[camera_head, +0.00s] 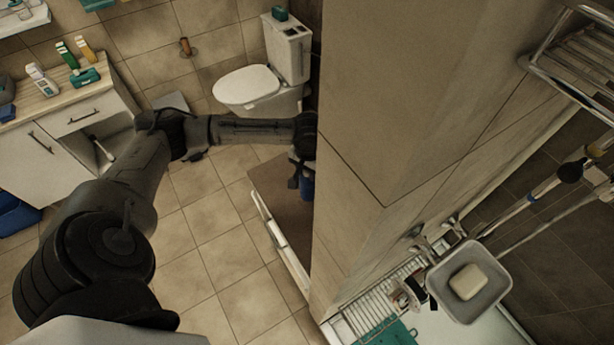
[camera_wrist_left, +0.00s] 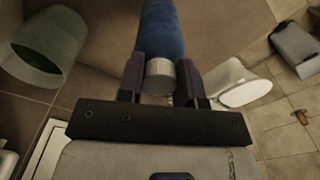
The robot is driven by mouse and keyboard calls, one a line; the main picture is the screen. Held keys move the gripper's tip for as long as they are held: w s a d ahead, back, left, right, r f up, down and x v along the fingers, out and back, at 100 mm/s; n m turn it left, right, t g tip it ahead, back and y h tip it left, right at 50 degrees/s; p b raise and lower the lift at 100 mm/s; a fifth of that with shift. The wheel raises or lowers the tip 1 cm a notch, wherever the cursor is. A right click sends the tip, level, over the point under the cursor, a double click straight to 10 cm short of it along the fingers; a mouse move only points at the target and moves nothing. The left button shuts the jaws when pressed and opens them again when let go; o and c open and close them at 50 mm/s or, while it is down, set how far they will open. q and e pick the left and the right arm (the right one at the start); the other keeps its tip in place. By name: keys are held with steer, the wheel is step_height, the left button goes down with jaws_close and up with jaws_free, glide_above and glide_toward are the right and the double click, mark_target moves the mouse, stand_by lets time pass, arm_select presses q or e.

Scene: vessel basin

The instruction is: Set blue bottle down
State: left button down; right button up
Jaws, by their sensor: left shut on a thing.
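My left gripper (camera_head: 302,168) is shut on the blue bottle (camera_head: 307,188), at the edge of the big tiled wall in the head view. The wall hides part of the bottle there. In the left wrist view the blue bottle (camera_wrist_left: 162,30) runs away to the top edge, and its pale grey cap (camera_wrist_left: 160,76) sits between the two fingers of the left gripper (camera_wrist_left: 161,82). The bottle's far end is out of view, so I cannot tell whether it touches anything. My right gripper is not in view.
The tiled wall (camera_head: 370,90) stands close beside the left gripper. Below it is a brown surface with a white edge (camera_head: 280,240). A toilet (camera_head: 250,86) stands behind. A pale bin (camera_wrist_left: 42,48) is left in the wrist view. A soap dish (camera_head: 470,303) is at lower right.

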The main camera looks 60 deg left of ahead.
arm_select(q)
steer(key=shift+a+f, duration=0.2)
steer(key=shift+f, duration=1.95)
steer(key=shift+f+p, duration=0.1)
steer(key=shift+p, duration=0.2)
steer(key=c, duration=0.8)
jaws_free()
step_height(320, 180, up, 11)
steer(key=shift+r+b, duration=0.15)
steer(key=shift+b, duration=0.4)
steer(key=o, duration=0.3)
steer(key=shift+r, duration=0.4)
steer(key=shift+o, duration=1.4)
steer(key=shift+r, duration=0.1)
